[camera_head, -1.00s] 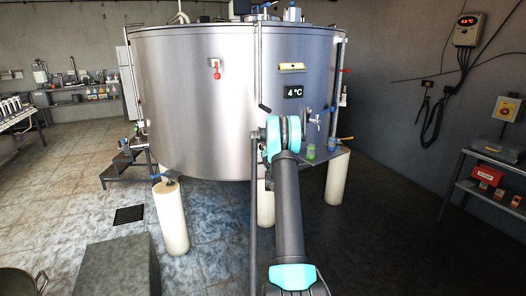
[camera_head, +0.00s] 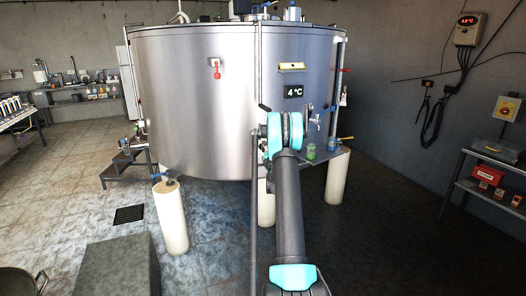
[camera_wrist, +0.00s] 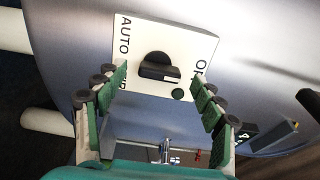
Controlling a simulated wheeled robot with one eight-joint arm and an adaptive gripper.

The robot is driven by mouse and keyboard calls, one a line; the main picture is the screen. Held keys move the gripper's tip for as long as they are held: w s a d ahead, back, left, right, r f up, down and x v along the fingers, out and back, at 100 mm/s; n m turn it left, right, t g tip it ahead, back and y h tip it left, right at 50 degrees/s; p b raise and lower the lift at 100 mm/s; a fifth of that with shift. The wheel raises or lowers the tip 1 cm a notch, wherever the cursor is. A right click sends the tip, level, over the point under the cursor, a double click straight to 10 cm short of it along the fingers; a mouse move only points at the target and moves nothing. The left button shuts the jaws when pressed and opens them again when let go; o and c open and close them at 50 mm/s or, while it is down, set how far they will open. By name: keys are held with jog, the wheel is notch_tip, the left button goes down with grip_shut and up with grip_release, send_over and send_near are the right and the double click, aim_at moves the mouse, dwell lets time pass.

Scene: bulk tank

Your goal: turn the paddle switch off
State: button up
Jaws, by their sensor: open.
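The paddle switch (camera_wrist: 157,66) is a black rotary knob on a white label plate (camera_wrist: 181,38) on the tank's curved steel wall, in the wrist view. The plate reads AUTO at the left; a word beginning with O at the right and one at the lower left are partly covered by my fingers. A dark green round spot (camera_wrist: 178,95) sits just below the knob. My gripper (camera_wrist: 162,78) is open, with one green-padded finger on each side of the knob and no clear contact. In the head view my arm hides both switch and gripper.
The large steel tank (camera_head: 200,100) fills the middle, on pale legs (camera_head: 170,216). A metal fitting (camera_wrist: 168,152) shows below the plate. A shelf rack (camera_head: 485,175) stands at the right; floor is clear between.

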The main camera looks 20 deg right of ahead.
jog(key=s+a, duration=0.1)
jog(key=s, duration=0.8)
jog(key=shift+s+a, duration=0.2)
jog(key=shift+s, duration=0.15)
